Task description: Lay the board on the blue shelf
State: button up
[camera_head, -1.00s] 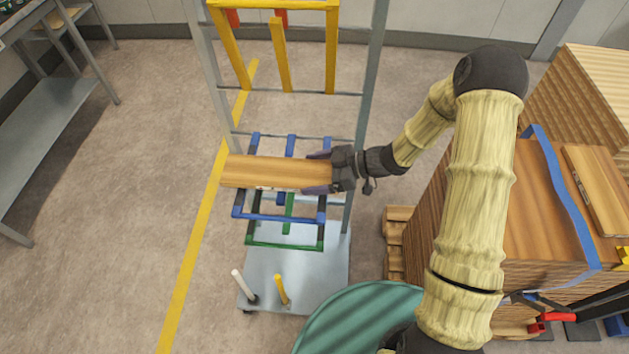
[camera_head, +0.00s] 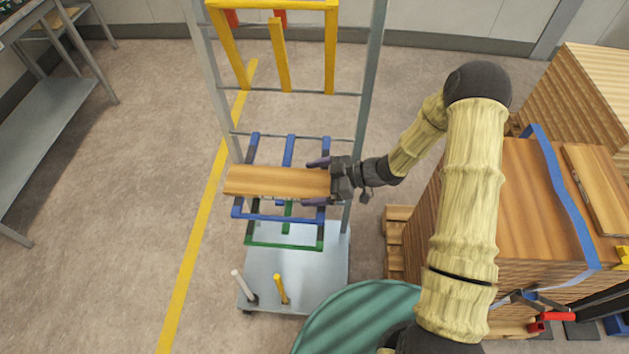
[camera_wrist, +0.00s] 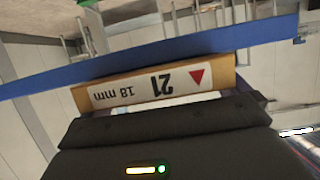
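The wooden board (camera_head: 275,182) lies level across the blue shelf (camera_head: 280,217), with its left end past the shelf's left arm. In the wrist view the board's labelled end (camera_wrist: 155,90) reads "21" and "18 mm" upside down. A blue shelf bar (camera_wrist: 150,63) runs along the board's underside there and seems to touch it. My gripper (camera_head: 318,182) is at the board's right end, one finger beyond each long edge. The fingers look spread, with a small gap to the board. Part of the shelf is hidden under the board.
Yellow shelf arms (camera_head: 282,55) stand above the blue ones, and green arms (camera_head: 285,243) below. The rack's grey posts (camera_head: 368,90) flank them. A stack of boards (camera_head: 530,200) is at right, a green round surface (camera_head: 355,318) in front.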

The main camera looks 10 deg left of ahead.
jog(key=shift+w+d, duration=0.1)
jog(key=shift+d+r, duration=0.2)
jog(key=b+v, duration=0.1)
jog(key=v, duration=1)
jog(key=shift+d, duration=0.25)
jog(key=shift+r, duration=0.1)
